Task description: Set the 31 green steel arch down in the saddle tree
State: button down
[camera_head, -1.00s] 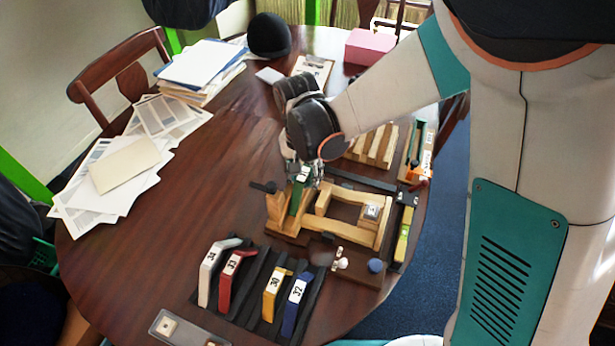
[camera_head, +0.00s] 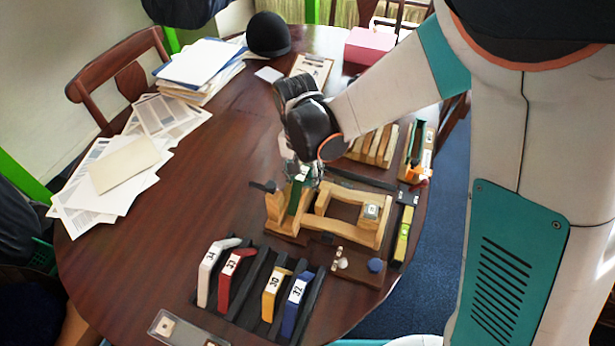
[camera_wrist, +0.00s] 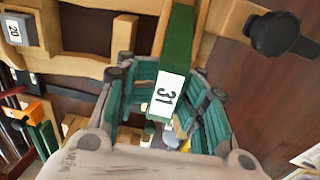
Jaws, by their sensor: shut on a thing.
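The green steel arch (camera_head: 295,198), with a white label reading 31, is held by my gripper (camera_head: 303,174). In the wrist view the arch (camera_wrist: 178,45) runs up from between the finger pads of my gripper (camera_wrist: 165,92). The wooden saddle tree (camera_head: 345,231) lies on the table. The arch's lower part is at the tree's left end, beside an upright wooden block (camera_head: 275,207). Whether the arch touches the wood or is fully seated is hard to tell; the gripper and blocks hide its underside.
White, red, yellow and blue arches, marked 34, 33, 30 and 32, stand in a black rack (camera_head: 255,283) at the front. A wooden slotted rack (camera_head: 373,146) and a level (camera_head: 404,233) are nearby. Papers (camera_head: 120,165) lie left. The table between them is clear.

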jog(key=shift+s+a+f, duration=0.35)
jog(key=shift+a+f, duration=0.15)
dwell(0.4)
jog(key=c, duration=0.8)
grip_release()
jog(key=shift+a+f, duration=0.15)
jog(key=shift+o, duration=0.4)
jog(key=shift+s+a, duration=0.15)
jog(key=shift+s, duration=0.05)
jog(key=shift+w, duration=0.2)
jog(key=o, duration=0.6)
jog(key=shift+d+r, duration=0.2)
jog(key=shift+d, duration=0.05)
jog(key=shift+w, duration=0.1)
jog(key=shift+r+p, duration=1.6)
jog(key=shift+r, duration=0.95)
jog(key=shift+r, duration=0.1)
